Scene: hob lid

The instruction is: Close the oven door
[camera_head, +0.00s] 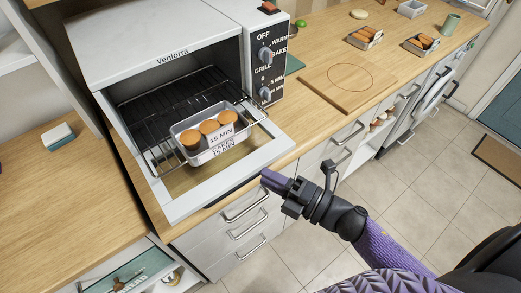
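The white toaster oven labelled Venlorra (160,42) stands on the wooden counter. Its door (228,172) is folded down open, lying about level in front of the cavity. A wire rack (180,108) sticks partly out over the door. On the rack is a metal tin (208,135) with three orange-brown cakes and a label reading 15 MIN. My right gripper (270,180) is at the door's front right corner, close to the counter edge. I cannot tell whether it touches the door. Its fingers look close together, with nothing seen between them. My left gripper is not in view.
The oven's control panel (266,65) has dials and faces forward. A wooden board (348,85) lies right of the oven, with small trays of food (365,37) behind it. Drawers with bar handles (245,220) are below the counter.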

